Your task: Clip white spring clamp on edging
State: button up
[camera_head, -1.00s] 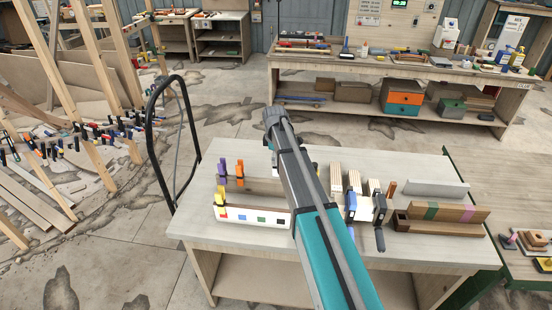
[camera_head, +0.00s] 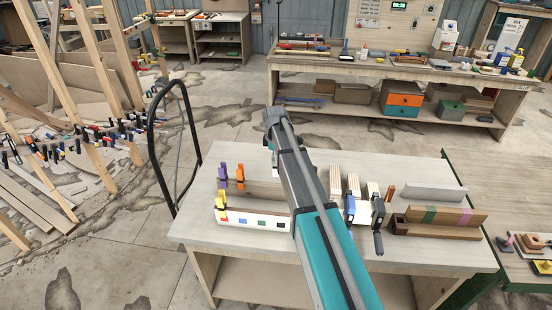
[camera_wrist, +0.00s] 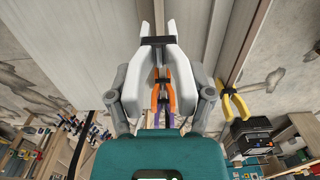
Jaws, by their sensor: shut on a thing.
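In the wrist view my gripper (camera_wrist: 162,98) is shut on the white spring clamp (camera_wrist: 146,80), its two grey fingers on either side of it. The clamp's white arms point up in the picture, with a dark part between them. In the head view my own arm hides the gripper and nearly all of the clamp. Orange (camera_head: 240,173), purple (camera_head: 222,174) and yellow (camera_head: 221,202) clamps stand at the left of the near bench. I cannot tell for sure which piece is the edging; a pale board (camera_wrist: 95,40) shows behind the clamp in the wrist view.
The near bench (camera_head: 270,250) also bears a white box with coloured squares (camera_head: 262,221), a blue and black clamp, and wooden blocks. A black hooped frame (camera_head: 150,140) stands left of it. Timber posts (camera_head: 95,95) and many clamps fill the far left. Open floor lies between the benches.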

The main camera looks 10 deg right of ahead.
jog(key=shift+a, duration=0.1)
jog(key=s+a+f+b, duration=0.2)
jog(key=s+a, duration=0.9)
jog(key=a, duration=0.4)
jog(key=shift+s+f, duration=0.15)
jog(key=shift+s, duration=0.2)
jog(key=shift+a, duration=0.1)
jog(key=shift+f+b, duration=1.15)
jog(key=shift+b, duration=0.1)
jog(key=shift+f, duration=0.2)
jog(key=shift+f+b, duration=0.7)
jog(key=shift+b, duration=0.25)
jog(key=shift+f+b, duration=1.35)
